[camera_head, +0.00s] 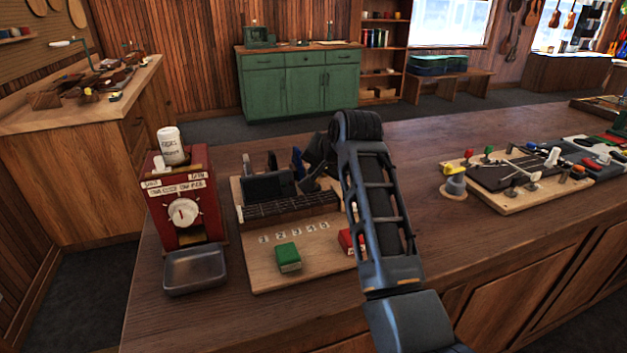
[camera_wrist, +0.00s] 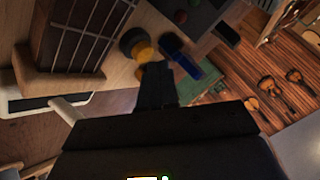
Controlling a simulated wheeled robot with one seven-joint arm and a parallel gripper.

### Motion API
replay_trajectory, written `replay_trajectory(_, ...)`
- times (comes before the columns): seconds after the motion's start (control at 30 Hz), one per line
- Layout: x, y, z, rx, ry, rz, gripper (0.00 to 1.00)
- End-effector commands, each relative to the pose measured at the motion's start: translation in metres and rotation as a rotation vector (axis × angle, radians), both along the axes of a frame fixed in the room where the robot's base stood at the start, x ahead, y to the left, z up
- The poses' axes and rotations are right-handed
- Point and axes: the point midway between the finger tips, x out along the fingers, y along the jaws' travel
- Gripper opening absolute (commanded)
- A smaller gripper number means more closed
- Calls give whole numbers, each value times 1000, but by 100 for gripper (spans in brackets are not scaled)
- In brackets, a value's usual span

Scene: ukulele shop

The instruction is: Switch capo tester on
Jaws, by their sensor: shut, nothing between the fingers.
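A pale wooden board (camera_head: 262,275) on the counter carries a short fretboard (camera_head: 290,207), a dark panel behind it and a row of numbers in front. I take this to be the capo tester; no switch on it is clearly recognisable. A green block (camera_head: 288,257) and a red block (camera_head: 350,241), partly hidden by my arm, sit at its front. My gripper (camera_head: 316,172) is over the board's back right, partly hidden by my arm. In the wrist view its dark fingers (camera_wrist: 156,75) are together and empty, close to a yellow-and-black round part (camera_wrist: 138,45) and a blue piece (camera_wrist: 180,57), beside the fretboard (camera_wrist: 78,38).
A red box with a white dial (camera_head: 184,213) and a metal tray (camera_head: 194,270) stand left of the board. A second board with tools (camera_head: 515,180) lies to the right. Bare counter (camera_head: 425,195) lies between. A green cabinet (camera_head: 303,85) stands behind.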

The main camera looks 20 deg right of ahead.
Motion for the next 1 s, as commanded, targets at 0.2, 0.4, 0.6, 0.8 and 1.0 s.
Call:
replay_trajectory(0.2, 0, 0, -6, 0, 1, 0, 0)
replay_trajectory(0.4, 0, 0, -9, -1, 1, -1, 0)
replay_trajectory(0.6, 0, 0, -9, 0, 1, 0, 0)
replay_trajectory(0.8, 0, -1, -11, 0, 2, -1, 0)
replay_trajectory(1.0, 0, -1, -7, 0, 2, -1, 0)
